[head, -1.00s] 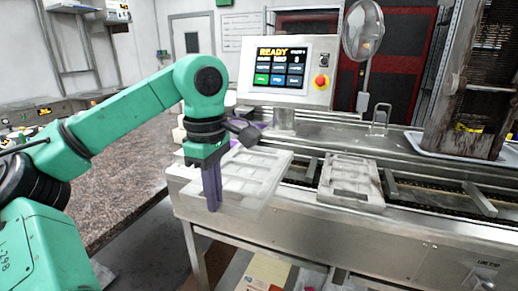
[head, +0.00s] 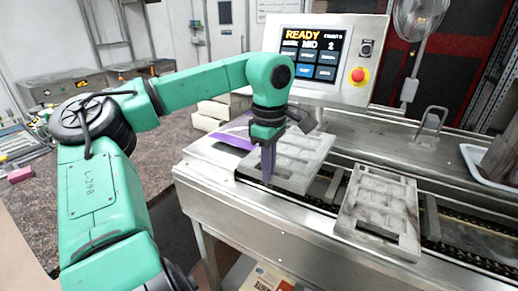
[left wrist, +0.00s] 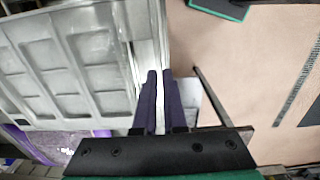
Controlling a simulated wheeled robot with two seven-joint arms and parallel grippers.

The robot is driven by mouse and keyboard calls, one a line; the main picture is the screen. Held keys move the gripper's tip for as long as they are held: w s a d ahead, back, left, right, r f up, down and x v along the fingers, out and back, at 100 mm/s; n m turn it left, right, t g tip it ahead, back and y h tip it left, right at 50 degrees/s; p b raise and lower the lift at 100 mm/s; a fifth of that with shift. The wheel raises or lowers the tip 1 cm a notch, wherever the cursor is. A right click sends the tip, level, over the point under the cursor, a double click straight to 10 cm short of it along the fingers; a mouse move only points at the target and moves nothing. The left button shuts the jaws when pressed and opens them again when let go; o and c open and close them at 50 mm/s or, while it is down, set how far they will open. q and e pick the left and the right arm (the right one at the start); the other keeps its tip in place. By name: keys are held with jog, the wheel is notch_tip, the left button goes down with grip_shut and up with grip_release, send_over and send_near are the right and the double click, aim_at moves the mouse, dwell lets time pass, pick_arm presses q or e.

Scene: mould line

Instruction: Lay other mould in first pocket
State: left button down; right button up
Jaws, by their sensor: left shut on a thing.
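A grey metal mould (head: 306,152) with several shallow cavities is over the left end of the conveyor channel (head: 335,187). My left gripper (head: 267,180) is shut on its near left edge, purple fingers pointing down. In the left wrist view the mould (left wrist: 80,62) spreads out to the left of the fingers (left wrist: 158,100). It looks about level; I cannot tell whether it rests on the conveyor or hangs just above. The other mould (head: 378,207) lies flat on the conveyor to the right, a gap between them. My right gripper is not in view.
A purple sheet or cloth (head: 234,134) lies behind the held mould's left side. A control panel (head: 318,60) reading READY, with a red button, stands behind. A crossbar (head: 432,217) and a white tray (head: 478,160) are at the right. A granite worktop is at the left.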

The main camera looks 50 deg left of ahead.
pick_arm(q)
jog(key=shift+w+a+f+b, duration=0.1)
jog(key=shift+w+f+b, duration=0.25)
jog(key=shift+f, duration=0.3)
jog(key=shift+w+f+b, duration=0.25)
jog(key=shift+w+f, duration=0.2)
jog(key=shift+f, duration=0.2)
jog(key=shift+f+b, duration=1.65)
jog(key=shift+f, duration=1.05)
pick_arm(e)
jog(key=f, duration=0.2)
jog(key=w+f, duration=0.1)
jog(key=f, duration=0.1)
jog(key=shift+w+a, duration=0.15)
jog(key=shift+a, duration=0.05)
pick_arm(q)
jog(key=c, duration=0.9)
grip_release()
